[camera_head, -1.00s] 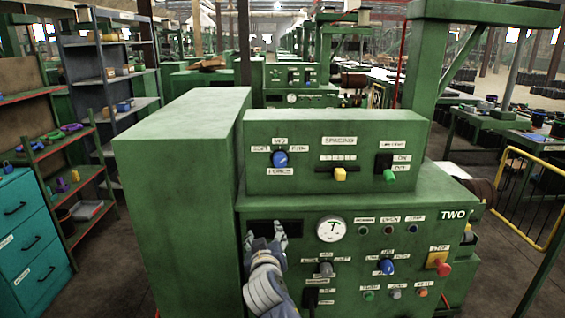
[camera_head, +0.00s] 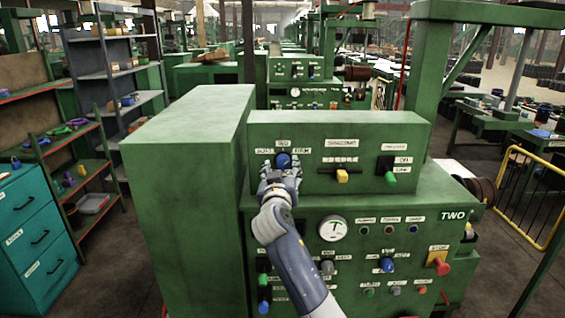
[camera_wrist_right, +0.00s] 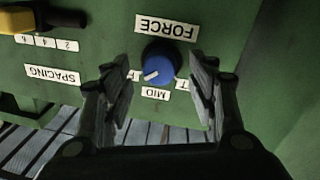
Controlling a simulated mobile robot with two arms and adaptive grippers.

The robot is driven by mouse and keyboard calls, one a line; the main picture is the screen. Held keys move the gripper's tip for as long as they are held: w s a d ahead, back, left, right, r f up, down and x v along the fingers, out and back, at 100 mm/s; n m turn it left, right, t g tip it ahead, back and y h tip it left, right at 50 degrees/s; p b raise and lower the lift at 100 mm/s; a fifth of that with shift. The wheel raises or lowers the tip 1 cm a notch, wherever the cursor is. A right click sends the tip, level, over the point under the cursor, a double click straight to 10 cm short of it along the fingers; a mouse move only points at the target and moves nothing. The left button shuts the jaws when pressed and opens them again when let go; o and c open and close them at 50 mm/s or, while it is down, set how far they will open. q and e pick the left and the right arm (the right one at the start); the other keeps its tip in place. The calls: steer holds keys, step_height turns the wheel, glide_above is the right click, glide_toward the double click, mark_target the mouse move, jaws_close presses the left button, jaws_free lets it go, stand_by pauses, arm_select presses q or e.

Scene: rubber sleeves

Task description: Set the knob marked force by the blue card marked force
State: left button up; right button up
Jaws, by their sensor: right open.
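The blue force knob (camera_head: 283,160) is on the left of the upper panel of the green machine. In the right wrist view, upside down, the knob (camera_wrist_right: 160,64) has a white mark pointing down-left, between the MID label and a partly hidden label. The white FORCE label (camera_wrist_right: 166,28) is beside it. I can make out no blue card marked force. My right gripper (camera_head: 280,172) is open in front of the knob, its fingers (camera_wrist_right: 160,72) on either side with gaps. My left gripper is out of view.
To the right on the panel are the yellow SPACING slider (camera_head: 342,176) and a green-tipped switch (camera_head: 391,179). The lower panel has a gauge (camera_head: 333,229), a blue knob (camera_head: 387,265) and a red stop button (camera_head: 443,268). Shelves and a teal cabinet (camera_head: 35,235) stand left.

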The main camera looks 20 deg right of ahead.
steer(key=shift+x, duration=1)
steer(key=c, duration=1.1)
